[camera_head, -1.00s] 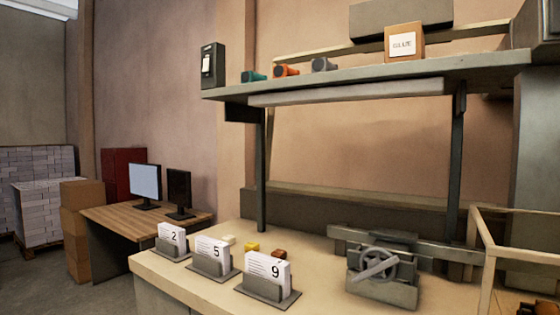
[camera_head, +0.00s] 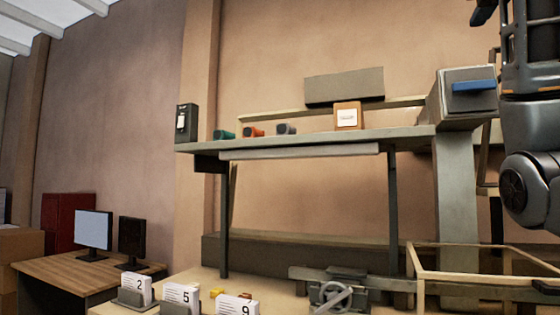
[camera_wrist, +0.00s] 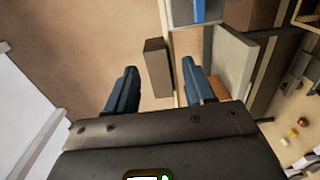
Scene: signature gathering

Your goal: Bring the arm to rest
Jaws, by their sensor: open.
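My gripper shows in the wrist view (camera_wrist: 158,88) with its two blue-grey fingers apart and nothing between them. It is up in the air, away from the bench. In the head view my arm stands raised at the right edge, and a dark part of its end shows at the top right corner. The fingertips cannot be made out there.
A workbench (camera_head: 205,282) holds numbered card stacks (camera_head: 180,297), a vise-like device (camera_head: 332,295) and a wooden frame (camera_head: 470,276). A shelf (camera_head: 300,143) above it carries a glue box (camera_head: 347,116). A desk with monitors (camera_head: 94,235) stands left.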

